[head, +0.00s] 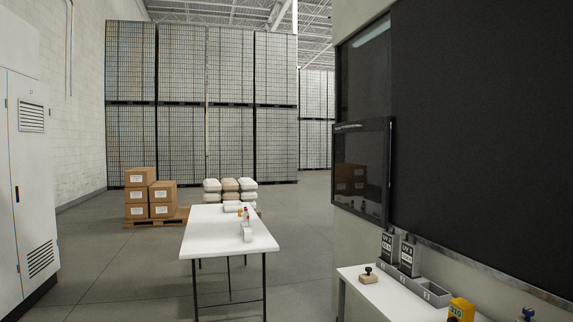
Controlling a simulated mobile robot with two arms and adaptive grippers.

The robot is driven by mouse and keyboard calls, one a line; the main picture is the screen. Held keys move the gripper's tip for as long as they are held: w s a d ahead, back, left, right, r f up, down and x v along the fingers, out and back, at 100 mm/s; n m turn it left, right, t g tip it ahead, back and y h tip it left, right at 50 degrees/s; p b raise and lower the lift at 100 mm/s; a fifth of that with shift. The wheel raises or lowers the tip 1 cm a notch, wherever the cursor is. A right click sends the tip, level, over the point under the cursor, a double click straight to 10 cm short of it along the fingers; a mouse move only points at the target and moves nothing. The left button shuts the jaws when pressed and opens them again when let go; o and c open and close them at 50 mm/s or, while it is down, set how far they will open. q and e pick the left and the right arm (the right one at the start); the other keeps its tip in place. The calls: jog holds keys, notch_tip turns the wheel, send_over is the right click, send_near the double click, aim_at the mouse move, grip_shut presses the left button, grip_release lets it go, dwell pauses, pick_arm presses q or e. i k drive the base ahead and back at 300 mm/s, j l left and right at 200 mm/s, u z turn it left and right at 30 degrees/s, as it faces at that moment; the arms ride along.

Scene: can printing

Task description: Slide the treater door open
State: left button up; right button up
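A dark-framed glass panel (361,172), which looks like the treater door, is on the right side of the head view. It stands proud of the large machine's front, at the left end of a wide dark opening or panel (485,120). A second dark pane shows above and behind it. A pale strip, perhaps a handle or a reflection, runs near its top edge. Boxes are reflected in its glass. I cannot tell how far the door is open. Neither of my grippers is in view.
A white side table (380,296) stands below the door with a grey tray (428,291), black containers, a stamp (368,275) and a yellow device (461,309). A long white table (225,236) stands mid-floor. Boxes (139,178) sit behind it. A grey cabinet (28,170) is left.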

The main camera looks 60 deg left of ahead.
aim_at(361, 149)
jog(key=u, duration=1.5)
jog(key=i+j+u, duration=0.35)
jog(key=i, duration=0.95)
jog(key=i+u, duration=0.4)
jog(key=i, duration=0.85)
jog(key=i+z, duration=0.15)
jog(key=i, duration=0.95)
jog(key=i+z, duration=0.25)
jog(key=z, duration=0.15)
jog(key=i+j+z, duration=0.2)
jog(key=z, duration=0.25)
jog(key=i+j+z, duration=0.25)
jog(key=z, duration=0.15)
jog(key=i, duration=0.05)
